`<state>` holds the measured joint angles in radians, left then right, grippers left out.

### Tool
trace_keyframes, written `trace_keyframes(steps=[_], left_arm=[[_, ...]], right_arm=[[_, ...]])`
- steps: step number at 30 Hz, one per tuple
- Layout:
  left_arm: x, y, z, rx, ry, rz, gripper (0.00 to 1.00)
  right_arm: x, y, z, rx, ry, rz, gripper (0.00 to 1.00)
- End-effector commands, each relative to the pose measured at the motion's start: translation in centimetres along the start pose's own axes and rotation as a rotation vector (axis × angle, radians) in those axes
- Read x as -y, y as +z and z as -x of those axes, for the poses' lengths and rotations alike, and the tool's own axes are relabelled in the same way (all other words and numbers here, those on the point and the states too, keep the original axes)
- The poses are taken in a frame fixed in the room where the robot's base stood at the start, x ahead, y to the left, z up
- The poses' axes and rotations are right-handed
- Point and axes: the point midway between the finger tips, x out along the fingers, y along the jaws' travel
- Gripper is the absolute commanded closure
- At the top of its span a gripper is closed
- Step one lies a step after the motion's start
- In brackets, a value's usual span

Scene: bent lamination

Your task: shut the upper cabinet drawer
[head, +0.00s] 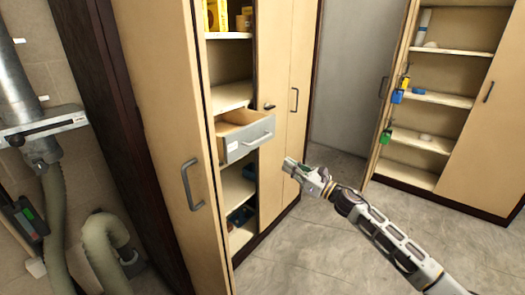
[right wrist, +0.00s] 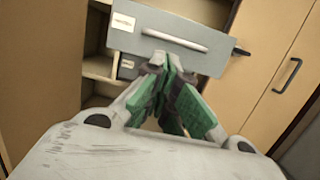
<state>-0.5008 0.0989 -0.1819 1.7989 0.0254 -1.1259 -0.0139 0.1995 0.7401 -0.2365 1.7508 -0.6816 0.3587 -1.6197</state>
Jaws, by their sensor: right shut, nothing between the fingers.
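The upper cabinet drawer (head: 247,137) sticks out of the open cabinet, with its empty-looking wooden inside showing from above. Its grey front has a pale bar handle and a white label. The drawer front (right wrist: 165,38) also shows in the right wrist view, ahead of the fingers. My right gripper (head: 288,164) is shut and empty, to the right of the drawer and a little lower in the head view. In the right wrist view its green-padded fingers (right wrist: 163,75) meet just below the handle in the picture; I cannot tell whether they touch the drawer. My left gripper is not in view.
An open cabinet door (head: 165,110) stands left of the drawer. A closed door (head: 292,90) is on its right. Open shelves (head: 232,95) lie above and below. Another open cabinet (head: 440,100) stands at the right. The floor (head: 300,255) in front is clear.

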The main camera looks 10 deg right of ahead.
Motion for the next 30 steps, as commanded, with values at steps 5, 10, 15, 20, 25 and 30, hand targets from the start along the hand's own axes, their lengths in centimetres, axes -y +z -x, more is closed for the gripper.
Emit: trace_keyframes(steps=[5,10,15,20,25,30], left_arm=[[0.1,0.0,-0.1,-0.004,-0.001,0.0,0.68],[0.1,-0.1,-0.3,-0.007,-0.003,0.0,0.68],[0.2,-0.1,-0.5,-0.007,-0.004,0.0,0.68],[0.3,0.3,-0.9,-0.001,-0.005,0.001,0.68],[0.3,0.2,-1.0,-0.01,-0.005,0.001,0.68],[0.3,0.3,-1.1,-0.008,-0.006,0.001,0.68]], right_arm=[[0.0,0.0,-1.2,0.0,0.0,0.001,1.0],[0.1,0.0,-2.4,0.0,-0.001,0.0,1.0],[0.0,0.1,-3.7,0.0,0.0,0.001,1.0],[0.0,0.1,-4.8,0.001,0.0,0.0,1.0],[0.1,0.1,-6.1,0.0,-0.001,0.001,1.0],[0.0,0.0,-7.4,0.0,-0.001,-0.001,1.0]])
